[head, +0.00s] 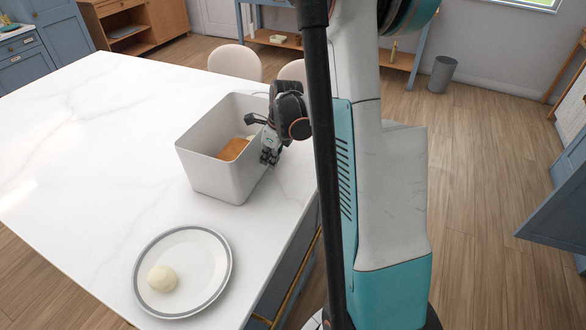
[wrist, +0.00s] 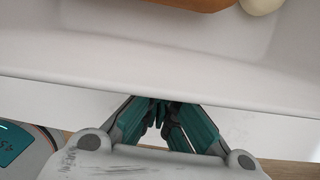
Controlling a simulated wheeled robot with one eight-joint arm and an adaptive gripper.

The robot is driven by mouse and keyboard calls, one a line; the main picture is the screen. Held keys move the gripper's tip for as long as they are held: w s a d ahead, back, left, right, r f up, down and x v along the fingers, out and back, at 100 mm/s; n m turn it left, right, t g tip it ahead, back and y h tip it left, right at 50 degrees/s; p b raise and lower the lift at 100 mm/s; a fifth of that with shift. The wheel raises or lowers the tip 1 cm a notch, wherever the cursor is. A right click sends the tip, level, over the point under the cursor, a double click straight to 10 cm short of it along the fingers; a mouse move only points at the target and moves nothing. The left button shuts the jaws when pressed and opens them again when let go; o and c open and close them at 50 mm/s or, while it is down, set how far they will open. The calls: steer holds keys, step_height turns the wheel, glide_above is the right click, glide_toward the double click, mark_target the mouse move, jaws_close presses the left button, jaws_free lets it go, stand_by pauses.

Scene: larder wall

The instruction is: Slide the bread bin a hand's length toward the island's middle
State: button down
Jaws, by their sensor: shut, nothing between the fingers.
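The bread bin (head: 211,177) is a white open-topped box on the white marble island (head: 80,130), near its right edge. Inside it are a brown loaf (head: 233,149) and a pale round item, which also show at the top of the wrist view, the loaf (wrist: 190,3) and the pale item (wrist: 262,5). My gripper (head: 268,158) is shut and empty, pointing down beside the bin's right wall. In the wrist view my gripper (wrist: 158,112) is just outside the bin's wall (wrist: 150,65). I cannot tell whether the fingers touch the wall.
A grey-rimmed plate (head: 215,285) with a pale round ball (head: 162,279) stands at the island's near edge. The marble left of the bin is clear. Two pale chairs (head: 235,62) stand behind the island. A grey waste bin (head: 441,74) stands on the floor.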

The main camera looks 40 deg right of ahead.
steer(key=w+a, duration=0.1)
steer(key=w, duration=0.1)
steer(key=w+a, duration=0.1)
steer(key=w, duration=0.3)
steer(key=shift+w+a, duration=0.35)
steer(key=shift+a, duration=0.05)
